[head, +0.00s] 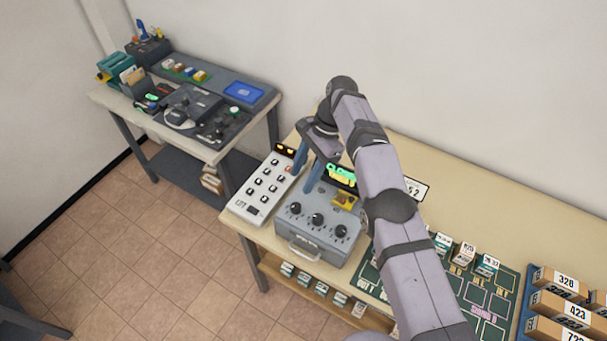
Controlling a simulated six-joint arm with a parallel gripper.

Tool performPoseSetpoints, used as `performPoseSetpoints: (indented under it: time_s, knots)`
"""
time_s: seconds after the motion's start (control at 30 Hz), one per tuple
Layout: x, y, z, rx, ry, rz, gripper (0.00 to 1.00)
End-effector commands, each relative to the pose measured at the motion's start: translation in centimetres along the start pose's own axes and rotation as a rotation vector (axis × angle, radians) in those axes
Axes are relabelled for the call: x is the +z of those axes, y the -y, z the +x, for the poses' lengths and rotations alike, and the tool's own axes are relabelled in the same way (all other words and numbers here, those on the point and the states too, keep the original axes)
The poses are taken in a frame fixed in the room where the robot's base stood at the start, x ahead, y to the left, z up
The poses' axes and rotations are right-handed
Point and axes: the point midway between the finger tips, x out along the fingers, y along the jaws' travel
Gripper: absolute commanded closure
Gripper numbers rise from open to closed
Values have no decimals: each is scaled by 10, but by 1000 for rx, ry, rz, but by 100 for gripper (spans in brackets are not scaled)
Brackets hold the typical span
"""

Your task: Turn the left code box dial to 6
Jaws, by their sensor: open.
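The grey code box (318,247) stands on the near edge of the cream table, with three black dials in a row on its sloped face. The left dial (295,208) is at the box's left end; the middle dial (317,219) and right dial (340,231) follow. Their numbers are too small to read. My gripper (304,187) has blue fingers, open and pointing down, just behind the left dial in the picture. Nothing shows between the fingers. I cannot tell their exact height or any contact.
A white panel with several black knobs (245,209) lies left of the code box. A green lit display (341,174) and a yellow part (345,200) are behind it. A dark green sorting board (369,273) is on the right, with numbered boxes (566,280) beyond.

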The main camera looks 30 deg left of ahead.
Motion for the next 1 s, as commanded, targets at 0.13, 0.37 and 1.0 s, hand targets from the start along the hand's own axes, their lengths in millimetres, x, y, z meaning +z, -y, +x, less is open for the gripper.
performPoseSetpoints:
  time_s: [0.13, 0.37, 1.0]
  knots:
    - [2, 1, 8, 4, 0, -8, 56]
    - [38, 25, 0, -72, -35, -105, 56]
    - [117, -43, -14, -92, -277, -361, 56]
